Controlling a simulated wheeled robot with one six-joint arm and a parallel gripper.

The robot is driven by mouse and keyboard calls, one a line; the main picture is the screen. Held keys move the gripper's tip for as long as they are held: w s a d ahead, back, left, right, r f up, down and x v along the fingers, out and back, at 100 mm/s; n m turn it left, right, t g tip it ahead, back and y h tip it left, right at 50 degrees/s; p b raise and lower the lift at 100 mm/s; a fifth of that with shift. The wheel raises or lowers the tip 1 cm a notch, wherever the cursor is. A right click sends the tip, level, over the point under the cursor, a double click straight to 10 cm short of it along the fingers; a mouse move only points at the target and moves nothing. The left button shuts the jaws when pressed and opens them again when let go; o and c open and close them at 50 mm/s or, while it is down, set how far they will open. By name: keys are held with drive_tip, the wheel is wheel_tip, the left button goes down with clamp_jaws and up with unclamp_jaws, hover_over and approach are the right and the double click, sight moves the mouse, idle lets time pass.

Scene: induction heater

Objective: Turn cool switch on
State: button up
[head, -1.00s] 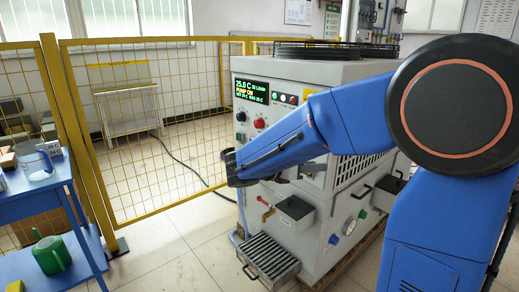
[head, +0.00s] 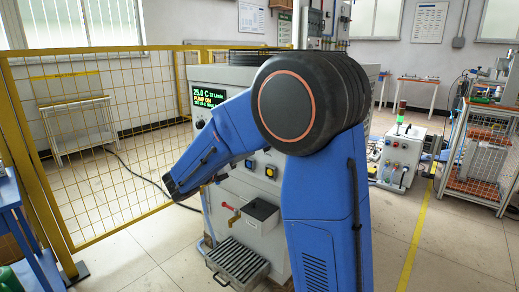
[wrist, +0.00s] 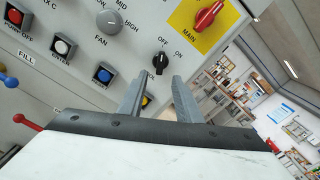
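A small black rotary switch (wrist: 160,62) marked OFF and ON is on the grey machine panel in the wrist view. Its pointer is seen at a slant, and I cannot read a name label by it. My gripper (wrist: 159,80) is open and empty, with its two fingers apart just below the switch in the picture. I cannot tell whether they touch the panel. In the head view my gripper (head: 176,187) is at the machine's left side, and my arm hides much of the machine front. The green display (head: 207,97) reads 25.0 C and PUMP ON.
In the wrist view a red MAIN switch (wrist: 208,15) on yellow, a grey FAN knob (wrist: 110,22), and blue (wrist: 103,74) and white (wrist: 63,47) buttons are close by. A yellow mesh fence (head: 110,150) stands left of the machine.

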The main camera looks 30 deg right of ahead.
drive_tip(key=x, duration=0.9)
drive_tip(key=shift+d, duration=0.3)
clamp_jaws()
